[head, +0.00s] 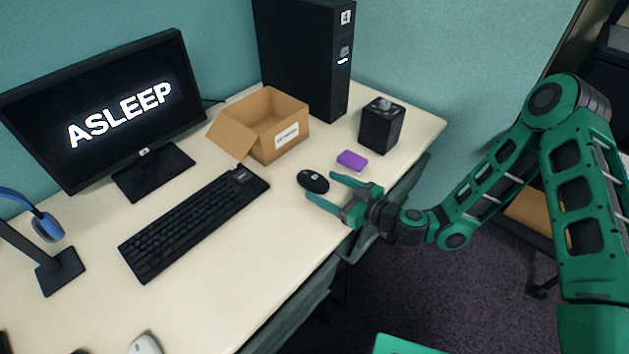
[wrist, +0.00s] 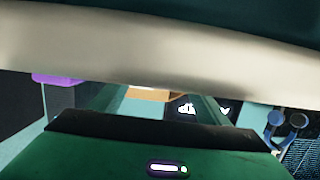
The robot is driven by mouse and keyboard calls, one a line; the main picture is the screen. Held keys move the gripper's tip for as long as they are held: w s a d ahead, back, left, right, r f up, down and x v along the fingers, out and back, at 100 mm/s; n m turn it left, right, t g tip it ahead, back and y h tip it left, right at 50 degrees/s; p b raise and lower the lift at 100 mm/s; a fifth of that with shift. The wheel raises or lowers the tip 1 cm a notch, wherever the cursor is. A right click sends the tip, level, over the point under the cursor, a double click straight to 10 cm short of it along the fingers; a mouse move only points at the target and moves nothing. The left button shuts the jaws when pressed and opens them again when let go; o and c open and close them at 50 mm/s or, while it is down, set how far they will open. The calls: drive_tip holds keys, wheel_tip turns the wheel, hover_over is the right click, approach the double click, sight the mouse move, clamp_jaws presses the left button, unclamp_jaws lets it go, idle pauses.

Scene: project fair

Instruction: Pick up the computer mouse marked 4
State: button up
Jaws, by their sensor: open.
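A black computer mouse (head: 310,180) with a small white label lies on the desk in the head view. The label is too small to read. My gripper (head: 321,187) is open, its two green fingers pointing left toward the mouse. The fingertips are at the mouse's near right side, one above and one below it in the picture. I cannot tell whether they touch it or how high they are. In the wrist view my gripper's green body fills the bottom, and I cannot make out the mouse.
A purple block (head: 352,161) lies just behind my gripper, with a black box (head: 381,126) beyond. A keyboard (head: 194,221), open cardboard box (head: 262,122), computer tower (head: 300,55), monitor (head: 105,110) and blue headset (head: 45,228) stand on the desk (head: 245,265). A pale mouse (head: 145,344) is at the front.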

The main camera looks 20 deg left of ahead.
sight(313, 180)
drive_tip(key=shift+x, duration=1.35)
drive_tip(key=shift+c, duration=0.5)
drive_tip(key=c, duration=1)
drive_tip(key=shift+c, duration=0.2)
